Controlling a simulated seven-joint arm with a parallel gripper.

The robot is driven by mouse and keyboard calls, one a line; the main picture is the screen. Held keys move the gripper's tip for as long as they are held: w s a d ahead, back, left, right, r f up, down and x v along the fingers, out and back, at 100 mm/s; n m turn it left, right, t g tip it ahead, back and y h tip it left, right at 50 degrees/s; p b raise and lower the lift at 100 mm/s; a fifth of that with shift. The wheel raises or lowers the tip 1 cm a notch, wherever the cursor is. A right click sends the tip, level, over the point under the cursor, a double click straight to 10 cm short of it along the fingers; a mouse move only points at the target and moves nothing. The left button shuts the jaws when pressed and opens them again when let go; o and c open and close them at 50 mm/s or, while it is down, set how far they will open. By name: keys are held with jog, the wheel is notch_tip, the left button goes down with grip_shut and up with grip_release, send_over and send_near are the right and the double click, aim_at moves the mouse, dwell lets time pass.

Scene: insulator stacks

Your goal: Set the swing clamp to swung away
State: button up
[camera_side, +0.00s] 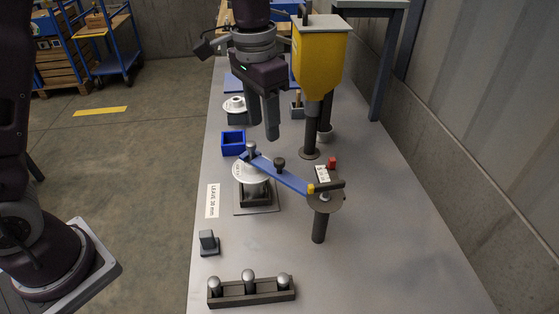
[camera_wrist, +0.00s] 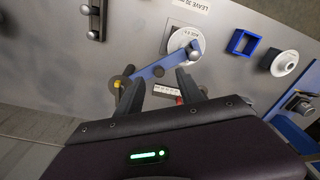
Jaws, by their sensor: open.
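The swing clamp's blue arm (camera_side: 292,180) runs from a dark post (camera_side: 320,228) on the right to a white insulator disc (camera_side: 240,172) on the left. Its silver tip lies over the disc, and a black knob (camera_side: 280,164) stands up along the arm. The disc sits on a dark square base. In the wrist view the blue arm (camera_wrist: 157,70) also spans from its pivot to the white disc (camera_wrist: 180,40). My gripper (camera_side: 264,132) is open and empty, pointing down above and behind the arm, apart from it. Its fingers (camera_wrist: 157,84) show in the wrist view.
A yellow hopper (camera_side: 318,62) on a column stands behind the clamp. A blue square bin (camera_side: 233,148) is behind the disc. A rack of silver-headed pins (camera_side: 252,295) and a small dark block (camera_side: 208,245) are in front. The table's right front is clear.

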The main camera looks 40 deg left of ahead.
send_over(280, 160)
jog(key=shift+m+g, duration=0.3)
jog(key=shift+g, duration=0.1)
notch_tip(280, 160, down, 4)
jog(key=shift+s+f, duration=0.15)
jog(key=shift+f, duration=0.05)
notch_tip(280, 160, down, 7)
jog(key=shift+f, duration=0.15)
grip_shut()
dwell(0.6)
